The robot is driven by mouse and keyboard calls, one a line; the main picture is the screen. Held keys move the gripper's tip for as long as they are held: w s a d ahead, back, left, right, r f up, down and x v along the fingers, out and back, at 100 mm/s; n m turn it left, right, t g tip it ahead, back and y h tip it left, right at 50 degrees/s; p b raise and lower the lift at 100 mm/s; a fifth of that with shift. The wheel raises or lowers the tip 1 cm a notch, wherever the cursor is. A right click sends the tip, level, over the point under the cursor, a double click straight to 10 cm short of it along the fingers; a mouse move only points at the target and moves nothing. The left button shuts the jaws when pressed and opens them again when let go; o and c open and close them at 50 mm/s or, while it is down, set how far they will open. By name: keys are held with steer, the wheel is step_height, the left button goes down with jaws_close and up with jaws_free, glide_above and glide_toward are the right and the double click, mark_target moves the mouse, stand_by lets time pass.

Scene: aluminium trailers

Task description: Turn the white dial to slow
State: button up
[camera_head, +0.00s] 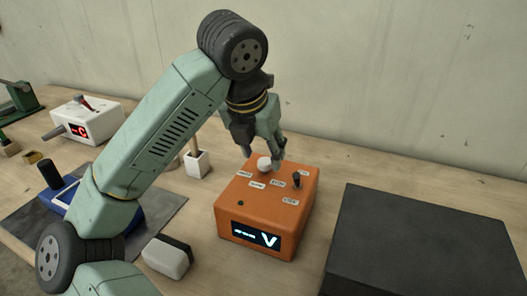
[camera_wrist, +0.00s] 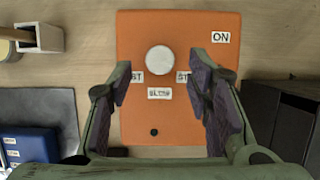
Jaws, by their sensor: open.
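The orange box (camera_head: 262,212) stands on the bench and bears a white dial (camera_head: 264,163) on its top. In the wrist view the dial (camera_wrist: 160,60) is a round white knob near the box's upper middle. A "SLOW" label (camera_wrist: 160,93) lies just below it, with partly hidden labels at its lower left and lower right. My gripper (camera_wrist: 163,72) is open, its fingers on either side of the dial's column and apart from it. In the head view my gripper (camera_head: 264,153) is over the box top, partly hiding the dial. Which label the dial points at cannot be told.
A black switch lever (camera_head: 296,178) stands on the box's right, near an "ON" label (camera_wrist: 220,37). A lit display (camera_head: 256,235) is on the front. A dark block (camera_head: 425,245) stands right. A white-and-black block (camera_head: 168,257) and a blue device (camera_head: 75,195) are left.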

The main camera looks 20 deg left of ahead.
mark_target(264, 164)
steer(key=shift+x, duration=1.2)
steer(key=shift+c, duration=0.5)
jaws_close()
